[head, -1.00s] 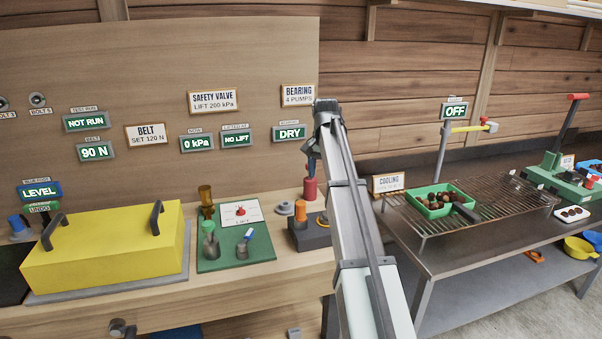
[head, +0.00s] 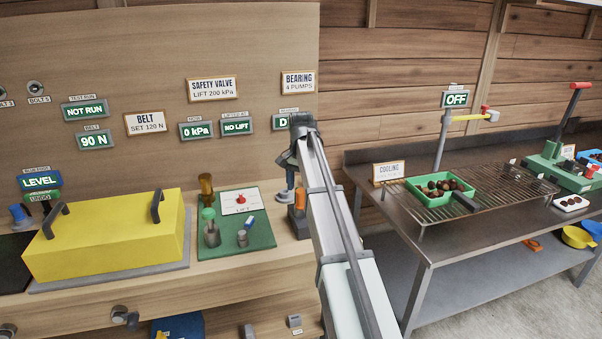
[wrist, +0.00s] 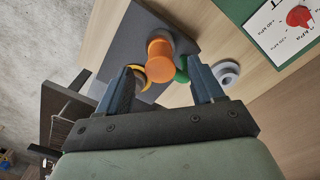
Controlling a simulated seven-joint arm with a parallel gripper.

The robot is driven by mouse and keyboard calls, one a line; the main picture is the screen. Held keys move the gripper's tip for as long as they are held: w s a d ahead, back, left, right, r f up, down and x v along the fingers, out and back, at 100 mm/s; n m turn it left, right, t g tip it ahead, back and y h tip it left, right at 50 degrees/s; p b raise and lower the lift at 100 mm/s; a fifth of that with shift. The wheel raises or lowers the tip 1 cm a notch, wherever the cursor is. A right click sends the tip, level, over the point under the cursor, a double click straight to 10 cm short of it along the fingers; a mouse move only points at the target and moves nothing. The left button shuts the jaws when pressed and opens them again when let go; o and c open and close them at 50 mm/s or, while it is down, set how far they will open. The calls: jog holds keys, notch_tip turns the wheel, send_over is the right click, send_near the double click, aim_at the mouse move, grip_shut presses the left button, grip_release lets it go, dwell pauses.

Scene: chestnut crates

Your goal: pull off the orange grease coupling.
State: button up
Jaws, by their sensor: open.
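The orange grease coupling (wrist: 160,58) stands on a dark grey block (wrist: 135,38) in the wrist view. Its round end lies between my two blue fingers, near their tips, with a gap on each side. My gripper (wrist: 161,71) is open and empty.
A yellow ring (wrist: 139,78) lies by the left finger, a green part (wrist: 182,69) partly hidden behind the coupling, and a grey ring (wrist: 227,73) by the right finger. A green board (head: 262,232) with small parts and a yellow cover (head: 105,245) stand left on the bench.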

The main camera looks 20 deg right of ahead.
aim_at(301, 190)
jog(key=shift+f, duration=2.6)
grip_shut()
jog(key=shift+r, duration=0.65)
jog(key=c, duration=0.7)
grip_release()
grip_shut()
